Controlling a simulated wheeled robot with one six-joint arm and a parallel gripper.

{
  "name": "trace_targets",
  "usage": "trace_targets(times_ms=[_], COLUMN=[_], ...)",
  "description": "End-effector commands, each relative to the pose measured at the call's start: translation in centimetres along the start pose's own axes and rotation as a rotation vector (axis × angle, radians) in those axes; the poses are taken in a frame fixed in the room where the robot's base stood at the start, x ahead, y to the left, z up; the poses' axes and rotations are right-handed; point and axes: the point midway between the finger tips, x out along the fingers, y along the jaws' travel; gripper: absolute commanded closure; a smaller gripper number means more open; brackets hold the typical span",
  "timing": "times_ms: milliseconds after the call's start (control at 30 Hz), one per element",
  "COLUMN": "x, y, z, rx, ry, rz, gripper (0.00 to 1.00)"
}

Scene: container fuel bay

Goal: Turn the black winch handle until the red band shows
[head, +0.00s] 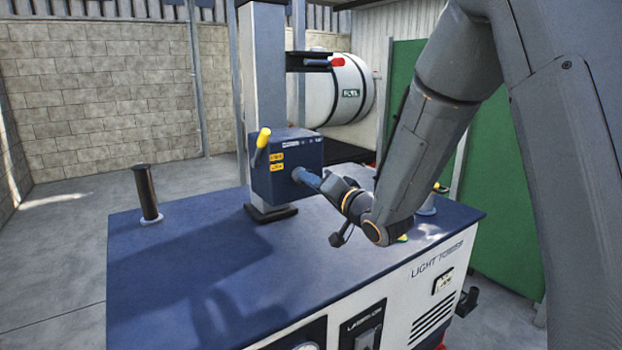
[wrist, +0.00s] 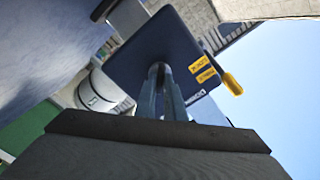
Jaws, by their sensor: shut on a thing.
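The dark blue winch box (head: 287,160) is fixed low on the grey mast (head: 263,90) and bears yellow labels. It also shows in the wrist view (wrist: 150,50). My gripper (head: 303,176) reaches in from the right to the box's front face, at its lower part. In the wrist view my two blue fingers (wrist: 160,75) are close together against the box face. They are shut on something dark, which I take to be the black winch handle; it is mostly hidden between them. I see no red band on the visible part of the mast.
A yellow-gripped lever (head: 262,140) sticks out at the box's left; it shows in the wrist view (wrist: 232,84). A black post (head: 147,192) stands on the blue deck (head: 150,270). A red-ended part (head: 337,61) is near the white fuel tank (head: 345,105).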

Motion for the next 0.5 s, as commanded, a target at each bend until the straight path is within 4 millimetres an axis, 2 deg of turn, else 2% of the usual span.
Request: trace_targets(times_ms=[500], x=[-0.01], y=[0.07], z=[0.04], rx=[0.106], ry=[0.000], rz=[0.001], gripper=[1.00])
